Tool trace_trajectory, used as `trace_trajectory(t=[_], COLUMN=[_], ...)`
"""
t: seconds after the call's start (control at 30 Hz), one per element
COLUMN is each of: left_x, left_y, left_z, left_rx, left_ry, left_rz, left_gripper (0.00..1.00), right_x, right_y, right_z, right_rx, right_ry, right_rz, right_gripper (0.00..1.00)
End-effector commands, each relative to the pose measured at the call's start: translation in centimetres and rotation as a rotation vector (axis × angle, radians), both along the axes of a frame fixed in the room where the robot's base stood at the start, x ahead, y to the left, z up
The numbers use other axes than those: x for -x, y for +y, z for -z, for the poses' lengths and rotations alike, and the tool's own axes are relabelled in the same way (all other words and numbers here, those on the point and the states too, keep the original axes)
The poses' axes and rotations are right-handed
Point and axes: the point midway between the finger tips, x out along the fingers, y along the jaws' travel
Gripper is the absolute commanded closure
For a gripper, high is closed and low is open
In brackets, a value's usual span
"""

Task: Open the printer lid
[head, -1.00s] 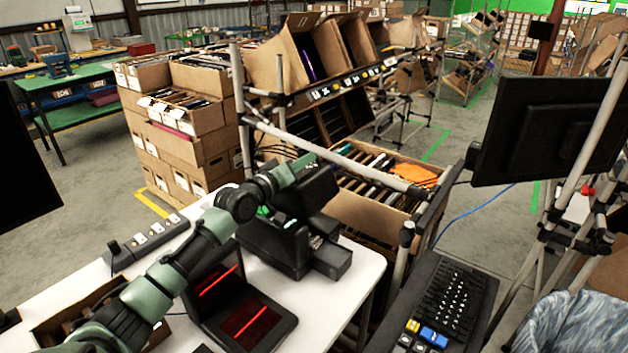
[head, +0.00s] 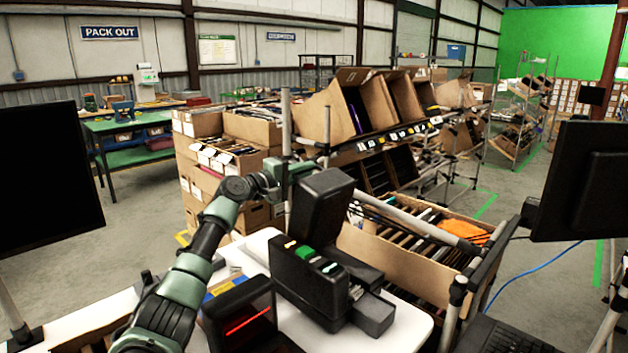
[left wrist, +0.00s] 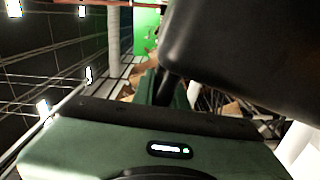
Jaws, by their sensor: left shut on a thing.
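The black printer (head: 310,285) stands on the white table in the head view, with green and light-coloured parts on its top. Its black lid (head: 318,212) stands raised, roughly upright, above the body. My left gripper (head: 297,172) is at the upper left edge of the lid and shut on it; its fingertips are mostly hidden by the lid. In the left wrist view the dark lid (left wrist: 245,50) fills the upper right, close in front of my green gripper body. My right gripper is in neither view.
A black scanner with a red line (head: 245,318) stands just left of the printer on the white table (head: 410,300). A carton of packed items (head: 400,250) and a pipe rack are close behind on the right. Monitors (head: 590,185) stand at both sides.

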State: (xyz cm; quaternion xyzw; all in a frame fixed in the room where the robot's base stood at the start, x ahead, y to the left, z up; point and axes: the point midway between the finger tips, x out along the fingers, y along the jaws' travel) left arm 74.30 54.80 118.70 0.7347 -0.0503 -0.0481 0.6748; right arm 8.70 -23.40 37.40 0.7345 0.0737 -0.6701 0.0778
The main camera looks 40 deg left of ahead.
Motion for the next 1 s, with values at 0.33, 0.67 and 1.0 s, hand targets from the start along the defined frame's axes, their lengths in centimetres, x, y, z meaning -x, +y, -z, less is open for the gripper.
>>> trace_trajectory(t=[0.33,0.67,1.0], left_x=[-0.2,-0.2,-0.2], left_y=[1.4,1.4,1.4], left_z=[-0.2,-0.2,0.0], left_rx=[0.067,0.068,0.067], left_ry=[0.003,0.003,0.007], left_rz=[-0.002,-0.002,-0.001], left_gripper=[1.0,1.0,0.67], right_x=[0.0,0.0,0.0], right_y=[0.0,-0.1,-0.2], right_z=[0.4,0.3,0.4], right_rx=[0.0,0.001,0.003], right_ry=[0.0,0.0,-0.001], right_rz=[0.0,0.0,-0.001], right_gripper=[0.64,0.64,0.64])
